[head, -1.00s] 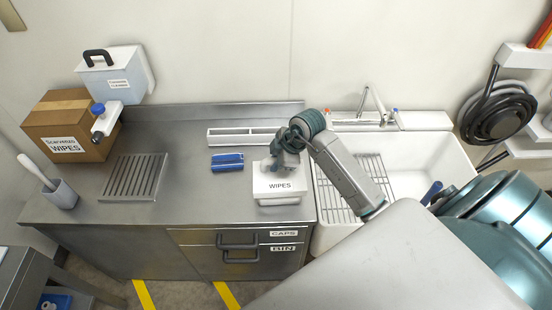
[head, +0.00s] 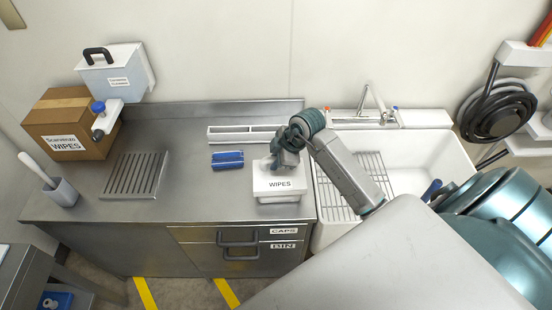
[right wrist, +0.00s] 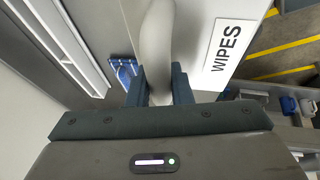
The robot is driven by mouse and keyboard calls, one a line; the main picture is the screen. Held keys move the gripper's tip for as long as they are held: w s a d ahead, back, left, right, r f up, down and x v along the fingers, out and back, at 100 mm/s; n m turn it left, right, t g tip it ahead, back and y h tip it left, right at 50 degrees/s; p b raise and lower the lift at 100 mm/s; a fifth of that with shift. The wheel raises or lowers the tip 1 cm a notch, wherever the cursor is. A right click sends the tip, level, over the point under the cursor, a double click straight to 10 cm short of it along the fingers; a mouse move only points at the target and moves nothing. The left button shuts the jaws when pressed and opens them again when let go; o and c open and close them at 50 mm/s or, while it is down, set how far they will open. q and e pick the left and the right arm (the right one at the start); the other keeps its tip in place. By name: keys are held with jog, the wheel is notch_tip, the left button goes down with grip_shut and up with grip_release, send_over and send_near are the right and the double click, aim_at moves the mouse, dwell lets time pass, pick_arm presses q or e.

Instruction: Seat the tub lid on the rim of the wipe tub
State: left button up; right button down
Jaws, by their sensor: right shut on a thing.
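The white tub lid (head: 286,186), marked WIPES, is over the white wipe tub (head: 279,199) at the front right of the steel counter. Only a narrow strip of the tub shows below the lid; its rim is hidden. The lid looks level and on or just above the rim; I cannot tell whether it touches all round. My right gripper (head: 279,161) is shut on the lid's pale raised handle. In the right wrist view the handle (right wrist: 158,45) stands between the fingers, with the lid's label (right wrist: 227,45) to the right. My left gripper is not in view.
A blue pack (head: 227,160) lies just left of the tub, and a white slotted rack (head: 240,135) is behind it. The sink (head: 410,150) is on the right. A drain grate (head: 134,175), a cardboard box (head: 70,122) and a brush holder (head: 62,193) are on the left.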

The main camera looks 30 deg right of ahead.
aim_at(290, 173)
jog(key=shift+p, duration=0.55)
dwell(0.9)
jog(key=shift+f+b, duration=0.9)
jog(key=shift+f, duration=0.95)
jog(key=c, duration=1.2)
grip_release()
jog(key=b+v, duration=0.2)
jog(key=v, duration=0.7)
jog(key=shift+s+d+r, duration=0.15)
jog(key=shift+d+r, duration=0.05)
jog(key=shift+r, duration=0.05)
jog(key=shift+s+r+b, duration=0.25)
jog(key=shift+r+b, duration=0.05)
jog(key=shift+r, duration=0.25)
